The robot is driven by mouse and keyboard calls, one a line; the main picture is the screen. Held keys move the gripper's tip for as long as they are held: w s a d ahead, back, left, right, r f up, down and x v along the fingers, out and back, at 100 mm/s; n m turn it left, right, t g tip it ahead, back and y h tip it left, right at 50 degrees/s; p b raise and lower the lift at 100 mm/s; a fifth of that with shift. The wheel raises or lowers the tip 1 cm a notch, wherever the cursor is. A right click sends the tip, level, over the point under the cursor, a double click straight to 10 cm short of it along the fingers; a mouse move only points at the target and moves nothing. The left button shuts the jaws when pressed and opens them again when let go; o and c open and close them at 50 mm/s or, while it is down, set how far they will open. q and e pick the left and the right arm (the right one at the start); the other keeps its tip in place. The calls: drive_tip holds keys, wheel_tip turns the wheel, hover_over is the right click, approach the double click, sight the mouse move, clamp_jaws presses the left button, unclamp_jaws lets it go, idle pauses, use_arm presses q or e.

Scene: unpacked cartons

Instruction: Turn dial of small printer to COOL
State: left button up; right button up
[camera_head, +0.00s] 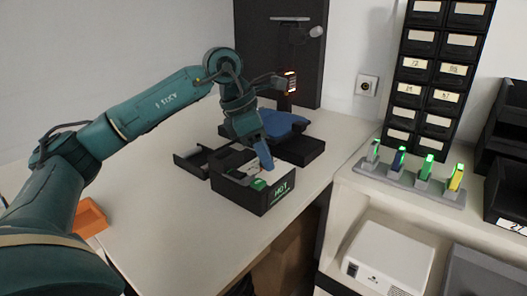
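The small printer appears to be the black open-topped box (253,203) on the pale table. Green lettering on its front seems to read HOT. A green part (258,184) shows at its top, near a pale piece inside; I cannot tell whether the green part is the dial. My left gripper (266,164) reaches down from the back left, its blue fingertips just above the box, at its rear right part. Whether it touches anything, and how far its fingers are apart, is too small to tell. My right gripper is not in view.
Black trays (191,162) and a blue item (285,124) lie behind the box. A black stand (287,65) rises at the back. An orange tray (90,217) is at left. Right, a shelf holds a grey rack (408,185) of lit devices. The front table area is clear.

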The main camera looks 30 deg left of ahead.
use_arm(q)
drive_tip(key=shift+o, duration=0.6)
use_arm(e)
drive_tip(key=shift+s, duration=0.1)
use_arm(q)
drive_tip(key=shift+a+r, duration=0.1)
drive_tip(key=shift+r, duration=0.25)
drive_tip(key=p+v, duration=0.2)
drive_tip(key=v, duration=1)
drive_tip(key=shift+s+r, duration=0.15)
drive_tip(key=shift+r, duration=0.05)
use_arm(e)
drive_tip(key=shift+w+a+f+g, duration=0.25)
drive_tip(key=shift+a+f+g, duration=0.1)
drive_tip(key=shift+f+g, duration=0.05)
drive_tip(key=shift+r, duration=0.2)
